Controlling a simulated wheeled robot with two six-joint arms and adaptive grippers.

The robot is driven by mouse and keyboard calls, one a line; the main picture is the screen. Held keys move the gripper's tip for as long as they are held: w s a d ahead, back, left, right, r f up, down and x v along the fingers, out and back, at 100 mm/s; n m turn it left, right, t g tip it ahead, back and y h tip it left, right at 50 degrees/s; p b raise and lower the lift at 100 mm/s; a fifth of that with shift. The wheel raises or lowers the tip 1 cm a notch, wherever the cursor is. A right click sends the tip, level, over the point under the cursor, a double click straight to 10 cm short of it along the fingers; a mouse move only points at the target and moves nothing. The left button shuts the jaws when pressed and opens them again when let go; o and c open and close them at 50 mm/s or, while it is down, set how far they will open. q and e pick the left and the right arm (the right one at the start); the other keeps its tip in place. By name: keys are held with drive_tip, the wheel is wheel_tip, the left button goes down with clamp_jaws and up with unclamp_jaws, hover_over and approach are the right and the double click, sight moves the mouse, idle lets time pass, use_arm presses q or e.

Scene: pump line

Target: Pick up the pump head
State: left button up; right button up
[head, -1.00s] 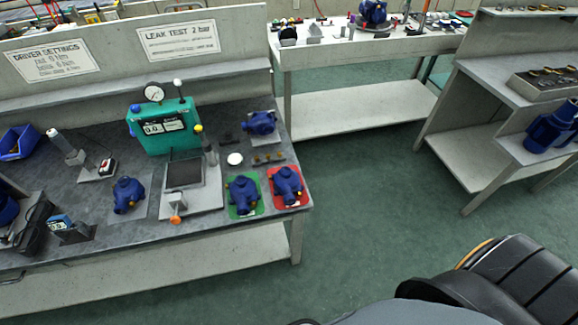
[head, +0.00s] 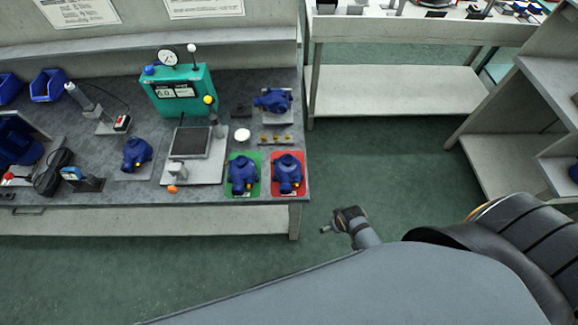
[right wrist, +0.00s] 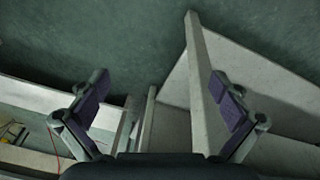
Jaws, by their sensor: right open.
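Several blue pump heads are on the grey workbench (head: 225,197) in the head view. One pump head (head: 242,175) is on a green mat, and another (head: 288,174) is on a red mat at the bench's right front corner. A third pump head (head: 137,153) is on a grey plate left of the test plate. A similar blue unit (head: 272,100) is on a stand at the back right. In the right wrist view my right gripper (right wrist: 158,80) is open and empty, with floor and shelving beyond it. My left gripper is not in view.
A green leak tester (head: 180,92) with a gauge stands at the bench's back. A white disc (head: 242,135) and a fittings block (head: 276,138) lie behind the mats. Shelving (head: 510,120) stands at right. Green floor (head: 400,180) is clear between.

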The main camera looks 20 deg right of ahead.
drive_tip(key=w+a+r+n+p, duration=0.1)
drive_tip(key=w+r+n, duration=0.15)
drive_tip(key=r, duration=0.75)
drive_tip(key=w+a+r+n+p, duration=0.15)
drive_tip(key=w+r, duration=0.25)
drive_tip(key=r, duration=0.7)
drive_tip(key=n+g, duration=0.2)
drive_tip(key=n, duration=1.1)
approach(288, 163)
drive_tip(key=shift+w+d+f+y+p, duration=0.3)
drive_tip(key=shift+w+d+y, duration=0.1)
drive_tip(key=shift+w, duration=0.15)
drive_tip(key=shift+s+f, duration=0.1)
drive_tip(key=shift+f, duration=0.2)
wheel_tip(288, 163, down, 5)
drive_tip(key=shift+r, duration=0.2)
drive_tip(key=shift+f+p, duration=0.3)
wheel_tip(288, 163, down, 5)
drive_tip(key=shift+s+r, duration=0.15)
drive_tip(key=shift+r, duration=0.05)
drive_tip(key=shift+s+a, duration=0.1)
drive_tip(key=shift+s, duration=0.05)
drive_tip(key=c, duration=1.1)
